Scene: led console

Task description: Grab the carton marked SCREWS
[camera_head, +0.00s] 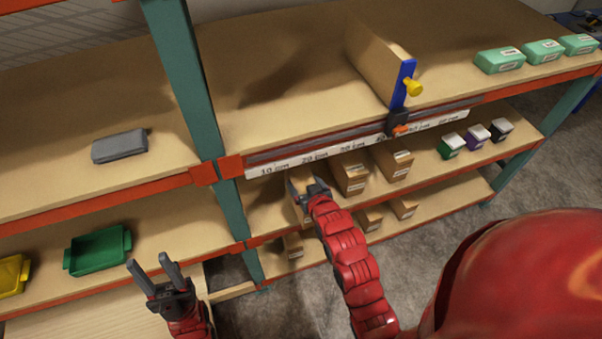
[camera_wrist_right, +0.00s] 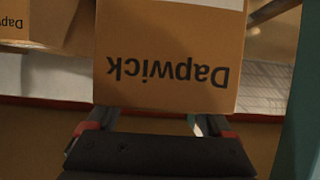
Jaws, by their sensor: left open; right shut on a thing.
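My right gripper (camera_head: 304,187) is shut on a brown carton (camera_head: 302,211) at the left end of the middle shelf. In the right wrist view this carton (camera_wrist_right: 168,50) sits between the fingers (camera_wrist_right: 153,122), and its face reads "Dapwick" upside down. Other brown cartons with white labels stand to its right, one (camera_head: 351,174) nearer and one (camera_head: 394,161) farther. Smaller cartons (camera_head: 370,219) stand on the shelf below. I cannot read SCREWS on any label. My left gripper (camera_head: 153,270) is open and empty at the lower left.
A teal post (camera_head: 186,75) rises left of the held carton. A ruler strip (camera_head: 335,151) with a slider (camera_head: 397,127) runs along the shelf edge above. Green (camera_head: 98,250) and yellow (camera_head: 13,274) bins are at the left. Small coloured boxes (camera_head: 478,136) stand at the right.

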